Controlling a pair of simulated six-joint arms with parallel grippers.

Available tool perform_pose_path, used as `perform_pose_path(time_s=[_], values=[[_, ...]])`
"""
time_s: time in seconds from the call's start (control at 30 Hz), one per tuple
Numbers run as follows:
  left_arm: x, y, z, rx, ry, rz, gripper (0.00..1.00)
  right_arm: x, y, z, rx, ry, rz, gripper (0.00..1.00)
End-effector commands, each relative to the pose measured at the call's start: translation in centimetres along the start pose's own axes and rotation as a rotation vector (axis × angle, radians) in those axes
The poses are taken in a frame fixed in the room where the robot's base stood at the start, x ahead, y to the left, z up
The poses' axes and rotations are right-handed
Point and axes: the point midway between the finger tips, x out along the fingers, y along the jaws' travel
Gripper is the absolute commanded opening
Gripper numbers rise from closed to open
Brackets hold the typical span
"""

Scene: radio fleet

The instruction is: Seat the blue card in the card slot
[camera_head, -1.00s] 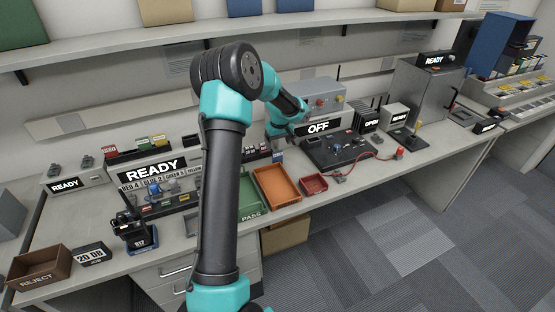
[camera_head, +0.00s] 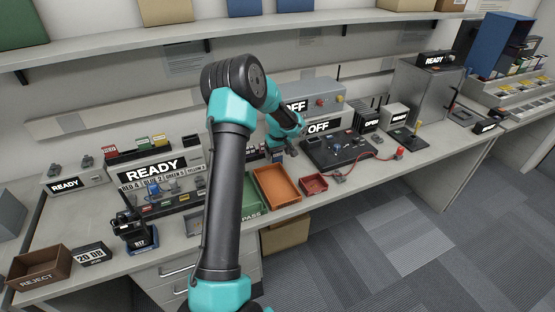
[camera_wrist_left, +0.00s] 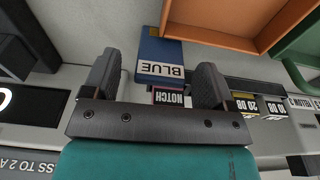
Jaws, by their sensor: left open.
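The blue card (camera_wrist_left: 160,57), marked BLUE, shows in the left wrist view just beyond my left gripper (camera_wrist_left: 158,78). The gripper's two dark fingers are open, spread to either side of the card's near end. The card appears apart from both fingers. A label reading NOTCH (camera_wrist_left: 171,97) shows between the fingers, partly hidden by the gripper's crossbar. In the head view my left gripper (camera_head: 283,146) is low over the bench behind the orange tray. I cannot make out the card slot for certain. My right gripper is not in view.
An orange tray (camera_head: 291,196) and a small red tray (camera_head: 313,191) lie near the front edge. A green PASS tray (camera_head: 251,211) is partly hidden by my arm. A dark panel (camera_head: 357,157) with a red cable is to the right.

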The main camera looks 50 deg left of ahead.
Motion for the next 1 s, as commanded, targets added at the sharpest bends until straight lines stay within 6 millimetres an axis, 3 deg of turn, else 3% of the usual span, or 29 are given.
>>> perform_pose_path(time_s=[0.43, 1.0], values=[[-0.05, 0.01, -0.01, 0.000, 0.000, 0.000, 0.78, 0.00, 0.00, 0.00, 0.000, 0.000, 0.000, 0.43], [-0.06, 0.01, -0.01, 0.000, 0.001, 0.000, 0.23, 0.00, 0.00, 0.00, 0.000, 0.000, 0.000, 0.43]])
